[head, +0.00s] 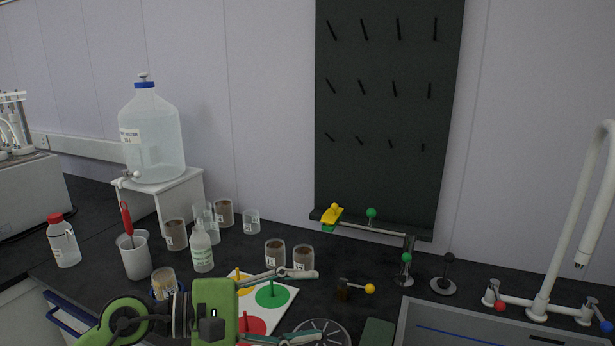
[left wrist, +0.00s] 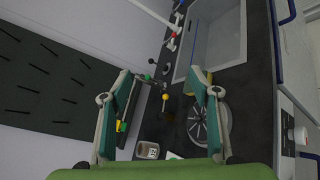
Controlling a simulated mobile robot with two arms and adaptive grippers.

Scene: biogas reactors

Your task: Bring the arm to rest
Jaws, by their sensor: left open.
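My left arm reaches in from the bottom left of the head view, with its green gripper (head: 314,306) above the front of the dark bench. Its two fingers point right and are spread wide, with nothing held between them. In the left wrist view the open fingers of the same gripper (left wrist: 160,78) frame the bench top and part of the sink. The gripper hides part of the white mat (head: 288,292) with coloured discs. My right gripper is in neither view.
Labelled brown-filled beakers (head: 275,253), a wash bottle (head: 202,250) and a white cup (head: 135,257) stand close by. A round grey rack (head: 322,328) lies by the fingers. A stand with a yellow clamp (head: 331,216) is behind. The sink (head: 470,325) is right.

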